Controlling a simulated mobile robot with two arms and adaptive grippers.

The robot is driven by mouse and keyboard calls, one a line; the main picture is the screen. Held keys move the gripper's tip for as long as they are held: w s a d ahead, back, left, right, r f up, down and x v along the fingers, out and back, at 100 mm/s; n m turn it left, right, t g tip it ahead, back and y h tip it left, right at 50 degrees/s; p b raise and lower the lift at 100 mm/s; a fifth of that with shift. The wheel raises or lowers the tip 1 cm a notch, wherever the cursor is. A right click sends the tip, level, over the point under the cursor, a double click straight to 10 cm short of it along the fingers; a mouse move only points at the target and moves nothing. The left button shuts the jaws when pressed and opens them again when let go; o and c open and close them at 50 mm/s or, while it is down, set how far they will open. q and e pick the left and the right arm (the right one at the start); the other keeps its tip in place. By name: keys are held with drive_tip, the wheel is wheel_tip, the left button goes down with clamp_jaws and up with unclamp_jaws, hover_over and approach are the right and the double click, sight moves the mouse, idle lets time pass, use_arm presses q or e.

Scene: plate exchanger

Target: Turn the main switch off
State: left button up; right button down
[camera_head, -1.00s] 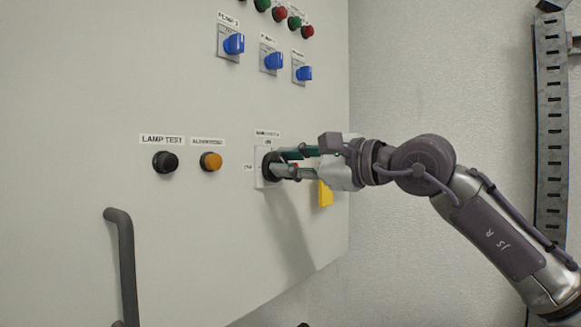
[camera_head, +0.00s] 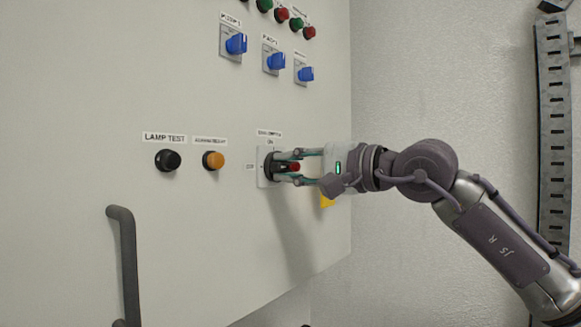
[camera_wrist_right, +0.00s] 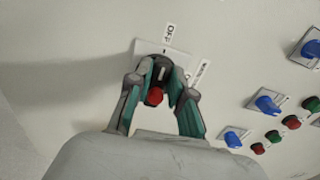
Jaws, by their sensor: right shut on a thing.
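The main switch (camera_head: 293,167) is a black rotary knob with a red part, on a pale square plate low on the panel. Its label sits above, with ON at the top and OFF at the left. My right gripper (camera_head: 296,168) is shut on the knob, one finger above and one below. In the right wrist view, the red part of the switch (camera_wrist_right: 155,96) shows between the two fingers (camera_wrist_right: 158,90). The knob lies roughly in line with the OFF label there; the fingers partly hide it. My left gripper is not in view.
A black lamp test button (camera_head: 168,160) and an orange button (camera_head: 213,160) are left of the switch. Blue selector knobs (camera_head: 274,61) are above. A yellow piece (camera_head: 327,201) shows below my gripper. A dark door handle (camera_head: 123,265) stands out at lower left.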

idle(0.4)
drive_tip(key=c, duration=1)
unclamp_jaws()
drive_tip(key=shift+c, duration=0.2)
drive_tip(key=v, duration=1.2)
